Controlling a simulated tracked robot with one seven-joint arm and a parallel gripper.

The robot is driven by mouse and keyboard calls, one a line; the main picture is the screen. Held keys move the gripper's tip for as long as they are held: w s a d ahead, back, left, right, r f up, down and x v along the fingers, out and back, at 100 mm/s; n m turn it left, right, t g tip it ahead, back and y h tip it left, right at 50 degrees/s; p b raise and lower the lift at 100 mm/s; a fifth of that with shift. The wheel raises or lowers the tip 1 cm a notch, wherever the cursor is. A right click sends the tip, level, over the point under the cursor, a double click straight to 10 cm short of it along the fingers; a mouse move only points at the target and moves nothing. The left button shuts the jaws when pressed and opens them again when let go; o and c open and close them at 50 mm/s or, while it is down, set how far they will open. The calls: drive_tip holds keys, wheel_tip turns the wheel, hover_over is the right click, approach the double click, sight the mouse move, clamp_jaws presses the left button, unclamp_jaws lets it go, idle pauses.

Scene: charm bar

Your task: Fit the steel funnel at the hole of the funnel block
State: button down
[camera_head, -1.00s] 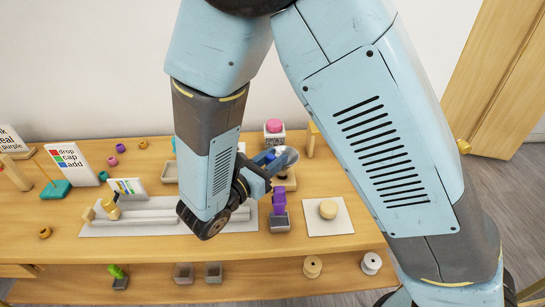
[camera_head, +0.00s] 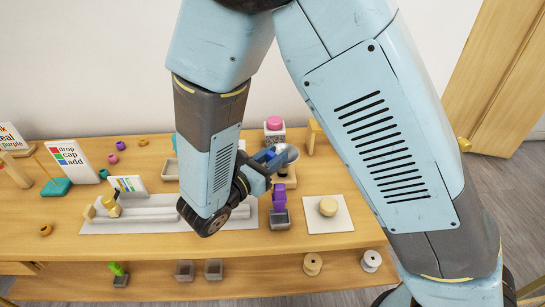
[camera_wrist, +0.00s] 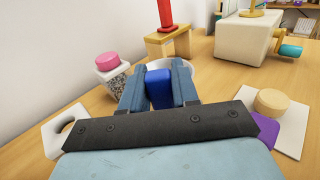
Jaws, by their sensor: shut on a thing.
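The steel funnel (camera_head: 288,154) shows as a shiny grey bowl at the end of my arm in the head view. My gripper (camera_wrist: 158,90) is shut on a blue part, which looks like the funnel's handle (camera_wrist: 158,88). A pale rim of the funnel (camera_wrist: 185,72) shows just past the fingers in the wrist view. A light wooden block, probably the funnel block (camera_head: 291,182), stands right below the funnel in the head view. Its hole is hidden, and I cannot tell whether the funnel touches the block.
A pink-lidded jar (camera_head: 274,131) stands behind the funnel, left of a yellow wooden stand (camera_head: 314,137). A purple piece (camera_head: 279,198) in a grey holder stands in front. A white mat (camera_head: 341,222) with a round wooden piece lies to the right.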

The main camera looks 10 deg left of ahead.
drive_tip(key=shift+f, duration=1.7)
idle(0.6)
drive_tip(key=c, duration=0.8)
unclamp_jaws()
drive_tip(key=v, duration=1.4)
drive_tip(key=shift+w+f, duration=0.1)
